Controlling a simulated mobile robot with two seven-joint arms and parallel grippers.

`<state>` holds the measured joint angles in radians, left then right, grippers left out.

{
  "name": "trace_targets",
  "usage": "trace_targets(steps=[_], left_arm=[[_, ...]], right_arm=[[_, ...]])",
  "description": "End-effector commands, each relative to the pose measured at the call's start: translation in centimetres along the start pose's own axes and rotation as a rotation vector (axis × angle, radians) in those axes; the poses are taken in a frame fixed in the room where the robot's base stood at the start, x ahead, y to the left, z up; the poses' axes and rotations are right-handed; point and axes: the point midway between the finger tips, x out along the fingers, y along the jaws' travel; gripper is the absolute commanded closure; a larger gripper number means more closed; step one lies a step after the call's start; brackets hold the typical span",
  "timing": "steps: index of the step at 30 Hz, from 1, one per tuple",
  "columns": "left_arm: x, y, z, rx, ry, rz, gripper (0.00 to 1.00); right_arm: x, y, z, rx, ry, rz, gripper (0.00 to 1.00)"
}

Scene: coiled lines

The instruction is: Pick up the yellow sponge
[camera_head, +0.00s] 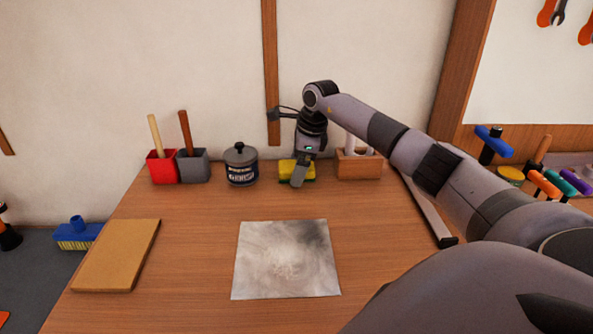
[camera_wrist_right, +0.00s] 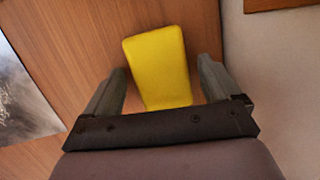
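The yellow sponge (camera_head: 285,169) lies at the back of the wooden table, between a dark jar and a wooden block. My right gripper (camera_head: 298,182) is over it, pointing down, and hides part of it in the head view. In the right wrist view the sponge (camera_wrist_right: 158,62) lies between the two fingers of my right gripper (camera_wrist_right: 160,85). The fingers are spread, with a gap showing on the right side and a narrow one on the left. My left gripper is in neither view.
The dark lidded jar (camera_head: 240,165) stands left of the sponge, the wooden block holder (camera_head: 360,165) right of it. A red box (camera_head: 163,168) and a grey box (camera_head: 194,166) hold handles. A grey sheet (camera_head: 286,260) and a brown board (camera_head: 117,256) lie in front. The wall is close behind.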

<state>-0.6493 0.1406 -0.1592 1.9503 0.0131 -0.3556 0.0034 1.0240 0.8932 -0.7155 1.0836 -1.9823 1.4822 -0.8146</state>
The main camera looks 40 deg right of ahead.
Motion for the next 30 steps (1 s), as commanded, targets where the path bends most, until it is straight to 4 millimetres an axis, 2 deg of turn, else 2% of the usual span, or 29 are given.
trace_targets(steps=[1,4,5,20,26,30], left_arm=[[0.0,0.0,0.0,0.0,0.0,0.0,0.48],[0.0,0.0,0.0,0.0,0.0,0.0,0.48],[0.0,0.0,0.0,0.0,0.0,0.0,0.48],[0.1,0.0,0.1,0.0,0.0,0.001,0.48],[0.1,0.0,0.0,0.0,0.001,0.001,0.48],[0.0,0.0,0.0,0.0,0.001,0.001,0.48]], right_arm=[[0.0,0.0,0.0,0.0,0.0,0.0,0.28],[0.0,0.0,0.0,0.0,0.0,0.0,0.6],[0.0,0.0,0.0,0.0,0.0,0.0,0.63],[-0.5,-0.1,0.2,0.0,-0.003,-0.001,0.64],[-3.4,-0.6,0.9,-0.001,-0.003,-0.004,0.64],[-6.6,-1.1,1.7,-0.001,-0.005,-0.005,0.64]])
